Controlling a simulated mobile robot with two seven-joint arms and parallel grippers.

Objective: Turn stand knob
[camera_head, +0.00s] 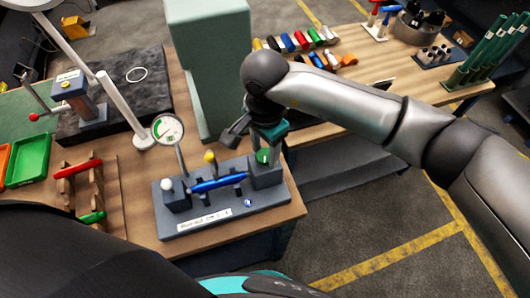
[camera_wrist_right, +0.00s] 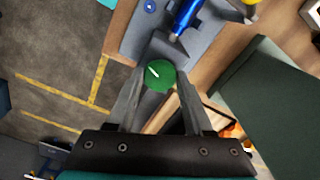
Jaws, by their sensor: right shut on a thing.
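The grey stand (camera_head: 222,222) sits on the wooden table, with a labelled front edge, a blue cylinder (camera_head: 220,184), a yellow ball knob (camera_head: 210,157), a white ball knob (camera_head: 167,184) and a round dial gauge (camera_head: 168,130). A green knob (camera_head: 263,156) is on top of the grey block at the stand's right end. My right gripper (camera_head: 264,146) reaches down over this block and is shut on the green knob, partly hiding it. In the right wrist view the green knob (camera_wrist_right: 160,75) shows a white pointer line and lies between the two fingers (camera_wrist_right: 160,88). My left gripper is not in view.
A tall grey-green column (camera_head: 208,65) stands just behind the stand. A dark stone plate (camera_head: 125,100) with another gauge stand lies to the left. A rack with red and green handled tools (camera_head: 95,190) and a green tray (camera_head: 28,160) are further left.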

